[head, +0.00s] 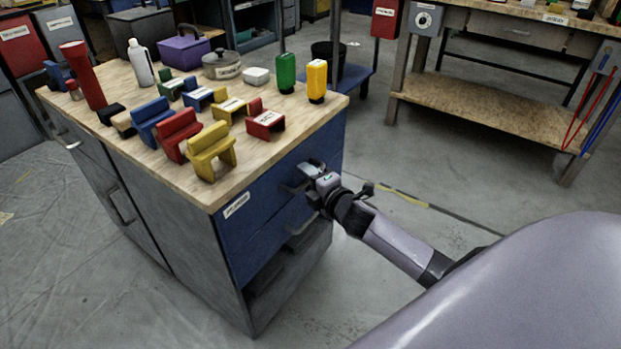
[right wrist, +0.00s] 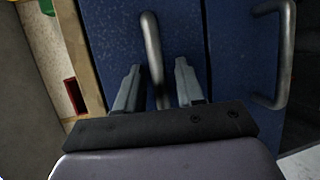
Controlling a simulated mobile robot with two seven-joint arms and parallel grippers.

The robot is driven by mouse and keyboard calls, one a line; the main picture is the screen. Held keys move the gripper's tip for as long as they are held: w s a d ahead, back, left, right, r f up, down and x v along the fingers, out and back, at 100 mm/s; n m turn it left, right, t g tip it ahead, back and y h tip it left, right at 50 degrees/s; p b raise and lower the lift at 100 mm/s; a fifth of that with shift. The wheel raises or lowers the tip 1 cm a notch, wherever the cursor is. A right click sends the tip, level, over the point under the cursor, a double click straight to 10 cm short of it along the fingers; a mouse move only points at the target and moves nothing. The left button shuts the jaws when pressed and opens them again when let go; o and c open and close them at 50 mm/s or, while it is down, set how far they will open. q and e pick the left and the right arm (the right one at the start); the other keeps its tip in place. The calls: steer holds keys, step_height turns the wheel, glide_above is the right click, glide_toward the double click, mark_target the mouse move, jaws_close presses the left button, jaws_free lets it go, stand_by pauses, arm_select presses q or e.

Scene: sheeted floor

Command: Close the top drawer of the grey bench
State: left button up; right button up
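The grey bench (head: 205,245) has a wooden top and stands at the left of the head view. Its top drawer (head: 265,200) has a blue front just under the top edge; it looks about flush, but any small gap is hard to tell. My right gripper (head: 308,176) is at this front, near its right end. In the right wrist view, the top drawer's handle (right wrist: 151,45) lies between the two spread fingers of the gripper (right wrist: 156,82), with space beside it. The gripper partly hides the handle in the head view. My left gripper is not in view.
A second blue drawer front with its own handle (right wrist: 278,60) is below the top drawer. A dark open space (head: 280,275) is lower in the bench. Toy chairs, bottles and a purple box (head: 183,48) stand on top. Floor to the right is clear up to a workbench (head: 480,108).

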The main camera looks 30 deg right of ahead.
steer(key=shift+r, duration=0.1)
arm_select(q)
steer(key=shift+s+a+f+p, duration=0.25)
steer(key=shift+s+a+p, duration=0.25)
steer(key=shift+p, duration=0.4)
arm_select(e)
steer(key=s+r, duration=0.1)
steer(key=s, duration=0.6)
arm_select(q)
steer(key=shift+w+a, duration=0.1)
